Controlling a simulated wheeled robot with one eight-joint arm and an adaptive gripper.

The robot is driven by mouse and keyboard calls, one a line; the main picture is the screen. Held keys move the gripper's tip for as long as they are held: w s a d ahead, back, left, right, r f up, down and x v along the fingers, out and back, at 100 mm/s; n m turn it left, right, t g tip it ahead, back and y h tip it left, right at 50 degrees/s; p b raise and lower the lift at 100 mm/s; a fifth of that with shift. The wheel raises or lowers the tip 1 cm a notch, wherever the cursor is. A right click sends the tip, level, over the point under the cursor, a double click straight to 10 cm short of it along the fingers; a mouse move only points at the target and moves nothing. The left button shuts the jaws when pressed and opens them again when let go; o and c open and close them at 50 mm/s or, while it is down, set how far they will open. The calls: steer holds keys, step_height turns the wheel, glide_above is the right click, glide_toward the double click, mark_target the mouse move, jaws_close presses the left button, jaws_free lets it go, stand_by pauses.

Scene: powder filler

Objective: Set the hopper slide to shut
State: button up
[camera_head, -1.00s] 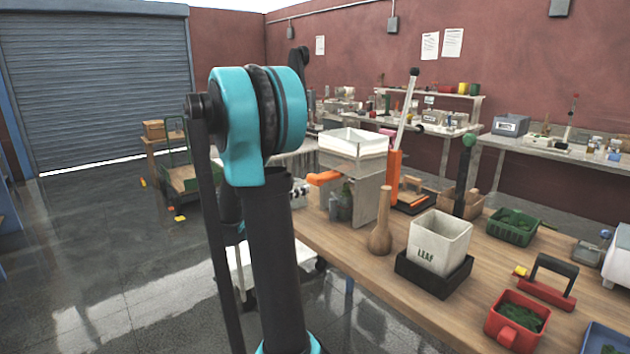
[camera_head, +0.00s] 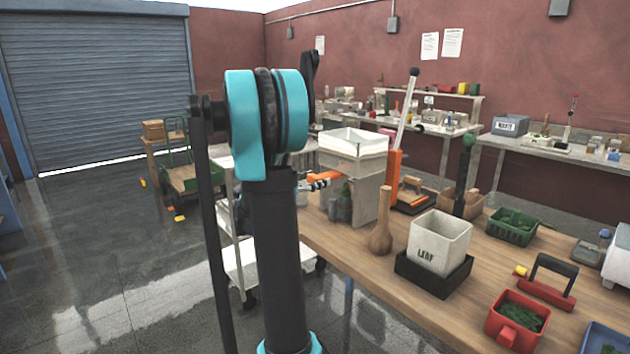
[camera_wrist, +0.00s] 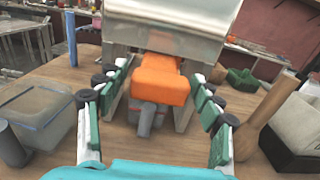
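The hopper (camera_head: 352,143) is a white, open-topped bin on a grey metal stand (camera_head: 368,195) at the left end of the wooden bench. Its slide has an orange handle (camera_head: 333,174) sticking out to the left below the bin. In the wrist view the orange handle (camera_wrist: 160,80) lies straight ahead, under the metal hopper body (camera_wrist: 170,28). My gripper (camera_wrist: 161,92) is open, with one green-padded finger on each side of the handle and gaps showing between. In the head view my gripper (camera_head: 314,184) is at the handle, partly hidden by my arm.
A wooden pestle-like tool (camera_head: 381,228) and a white LEAF bin (camera_head: 439,240) stand to the right. An orange lever press (camera_head: 394,178) is behind. In the wrist view a clear container (camera_wrist: 42,108) is at left.

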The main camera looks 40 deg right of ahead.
mark_target(325, 175)
jaws_close()
steer(key=shift+w+d, duration=0.15)
steer(key=shift+d, duration=2)
steer(key=shift+o, duration=1.4)
jaws_free()
steer(key=a, duration=1.2)
steer(key=shift+s, duration=0.45)
steer(key=shift+f, duration=0.1)
